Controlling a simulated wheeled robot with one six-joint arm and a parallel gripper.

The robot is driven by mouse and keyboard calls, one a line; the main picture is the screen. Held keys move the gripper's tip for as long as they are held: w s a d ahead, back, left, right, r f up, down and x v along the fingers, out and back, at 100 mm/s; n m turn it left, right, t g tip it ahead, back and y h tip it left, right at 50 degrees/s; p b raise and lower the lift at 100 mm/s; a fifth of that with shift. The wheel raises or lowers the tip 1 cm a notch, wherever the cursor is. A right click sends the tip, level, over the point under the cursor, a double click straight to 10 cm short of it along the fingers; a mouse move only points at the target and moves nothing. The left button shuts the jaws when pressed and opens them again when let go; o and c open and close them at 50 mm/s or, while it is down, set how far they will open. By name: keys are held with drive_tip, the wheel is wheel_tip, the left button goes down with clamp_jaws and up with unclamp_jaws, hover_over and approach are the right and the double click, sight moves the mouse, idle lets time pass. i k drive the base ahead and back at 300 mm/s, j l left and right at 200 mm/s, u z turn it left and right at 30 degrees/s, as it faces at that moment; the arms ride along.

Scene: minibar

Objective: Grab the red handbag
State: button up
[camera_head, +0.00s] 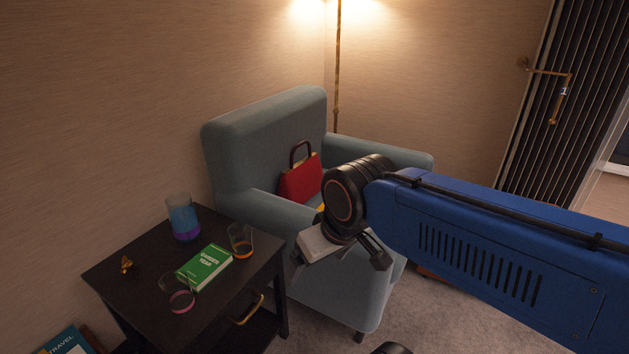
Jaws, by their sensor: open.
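The red handbag (301,181) stands on the seat of the grey-blue armchair (258,130), leaning near its backrest. My wrist hides the right part of the seat. A small yellow thing (321,207) shows beside the bag's base.
A dark side table (112,271) stands left of the chair. A floor lamp pole (337,80) stands behind the chair.

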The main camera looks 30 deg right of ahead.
sight(300, 183)
drive_tip(key=z, duration=0.7)
